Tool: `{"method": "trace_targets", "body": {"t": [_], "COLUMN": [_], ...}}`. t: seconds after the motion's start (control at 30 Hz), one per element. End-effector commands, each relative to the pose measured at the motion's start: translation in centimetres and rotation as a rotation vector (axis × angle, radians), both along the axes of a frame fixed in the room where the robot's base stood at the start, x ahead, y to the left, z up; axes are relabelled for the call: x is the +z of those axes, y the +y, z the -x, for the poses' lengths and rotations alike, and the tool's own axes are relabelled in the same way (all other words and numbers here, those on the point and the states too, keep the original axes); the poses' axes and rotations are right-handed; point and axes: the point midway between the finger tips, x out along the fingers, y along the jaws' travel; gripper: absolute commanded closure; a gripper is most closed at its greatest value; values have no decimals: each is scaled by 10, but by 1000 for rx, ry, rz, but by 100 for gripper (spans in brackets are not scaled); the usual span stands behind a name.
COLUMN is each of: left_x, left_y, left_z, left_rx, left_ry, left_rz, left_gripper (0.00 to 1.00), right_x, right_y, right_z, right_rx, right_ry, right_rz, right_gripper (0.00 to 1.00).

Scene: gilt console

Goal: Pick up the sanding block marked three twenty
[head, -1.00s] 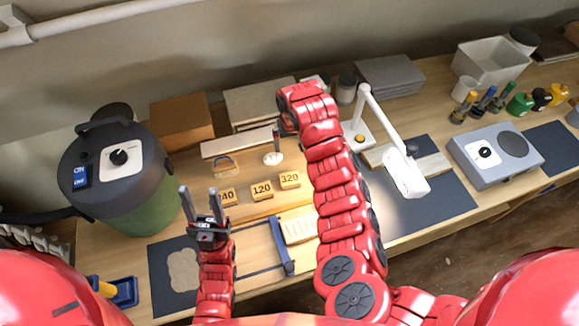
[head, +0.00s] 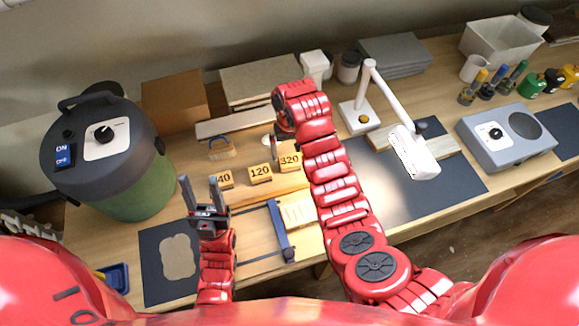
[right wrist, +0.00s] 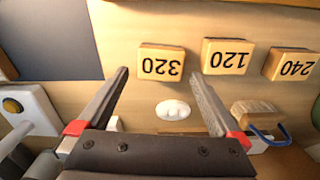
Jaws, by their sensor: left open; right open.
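The sanding block marked 320 (head: 290,162) lies on the bench just left of my right arm, at the right end of a row of blocks. The blocks marked 120 (head: 260,174) and 240 (head: 224,179) lie to its left. In the right wrist view the 320 block (right wrist: 161,61) appears upside down, ahead of and between the lines of my open right gripper (right wrist: 163,85), with nothing between the fingers. The 120 block also shows there (right wrist: 226,57). My left gripper (head: 202,183) is open and empty above the bench front, left of the blocks.
A green-bodied machine with a dark lid (head: 120,165) stands at the left. A white lamp (head: 415,152) and a grey device (head: 505,137) are on the right. A blue-ended clamp frame (head: 280,230) lies in front of the blocks. A small white oval (right wrist: 173,110) lies near the 320 block.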

Motion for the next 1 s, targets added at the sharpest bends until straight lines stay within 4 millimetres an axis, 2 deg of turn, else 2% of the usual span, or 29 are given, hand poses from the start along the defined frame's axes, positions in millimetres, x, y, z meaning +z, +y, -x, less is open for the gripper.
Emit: {"method": "trace_targets", "body": {"t": [0.13,0.33,0.5,0.83,0.87,1.0], "left_x": [4,25,28,28,28,28], "left_y": [0,0,0,0,0,0], "left_z": [0,0,0,0,0,0], "left_rx": [0,0,0,0,0,0], "left_ry": [0,-1,0,0,0,0], "left_rz": [0,0,0,0,0,0], "left_gripper": [50,50,50,50,50,50], "right_x": [-7,-29,-47,-53,-53,-53], "right_y": [0,1,2,2,2,1], "right_z": [1,3,1,0,0,0], "right_rx": [-1,0,0,1,1,1], "right_ry": [3,8,3,0,0,0], "right_rz": [2,3,1,0,0,0], "right_gripper": [0,0,0,0,2,27]}}
